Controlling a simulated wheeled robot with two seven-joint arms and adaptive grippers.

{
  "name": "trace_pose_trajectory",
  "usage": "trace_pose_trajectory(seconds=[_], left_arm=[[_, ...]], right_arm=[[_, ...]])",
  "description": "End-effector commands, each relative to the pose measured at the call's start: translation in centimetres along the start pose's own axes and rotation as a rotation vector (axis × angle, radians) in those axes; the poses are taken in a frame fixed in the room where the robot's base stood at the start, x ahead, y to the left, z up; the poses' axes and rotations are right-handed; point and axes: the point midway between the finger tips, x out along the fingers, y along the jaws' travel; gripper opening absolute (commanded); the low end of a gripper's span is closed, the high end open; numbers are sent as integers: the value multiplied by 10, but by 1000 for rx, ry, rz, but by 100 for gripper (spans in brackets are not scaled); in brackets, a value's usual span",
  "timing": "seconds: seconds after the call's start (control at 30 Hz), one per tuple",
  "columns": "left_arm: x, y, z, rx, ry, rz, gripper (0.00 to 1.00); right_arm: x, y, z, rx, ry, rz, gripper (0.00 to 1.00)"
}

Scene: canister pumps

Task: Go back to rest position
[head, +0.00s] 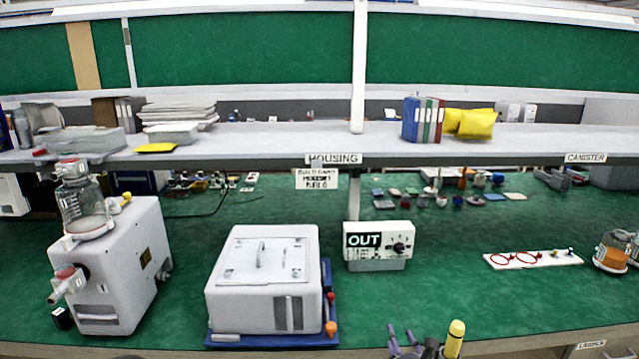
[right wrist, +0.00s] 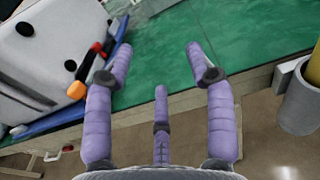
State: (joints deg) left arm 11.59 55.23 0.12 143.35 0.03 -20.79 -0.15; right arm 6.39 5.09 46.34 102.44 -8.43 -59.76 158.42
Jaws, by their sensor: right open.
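My right gripper (head: 408,341) shows at the bottom edge of the head view, low in front of the bench. Its purple fingers also show in the right wrist view (right wrist: 158,48). They are spread apart with nothing between them. They point toward the front edge of the green bench (head: 400,300), to the right of the white box-shaped housing (head: 262,270) on its blue base, and appear apart from it. My left gripper is in neither view.
A white pump (head: 120,265) with a glass jar stands at left. A white strip with red rings (head: 532,259) and an orange-filled jar (head: 611,252) lie right. A yellow-topped object (head: 455,337) shows beside my right gripper.

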Motion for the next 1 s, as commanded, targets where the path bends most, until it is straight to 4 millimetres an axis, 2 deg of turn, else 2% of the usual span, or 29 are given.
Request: trace_pose_trajectory(seconds=[0.33, 0.57, 0.77, 1.0], left_arm=[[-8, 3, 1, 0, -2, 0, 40], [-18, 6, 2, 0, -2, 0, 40], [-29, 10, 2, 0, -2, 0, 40], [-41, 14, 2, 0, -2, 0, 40]], right_arm=[[-9, 14, -43, -264, 141, 62, 55], [-31, 34, -95, -583, 293, 196, 55], [-68, 58, -151, -952, 412, 431, 55], [-130, 86, -207, -1350, 443, 804, 55]])
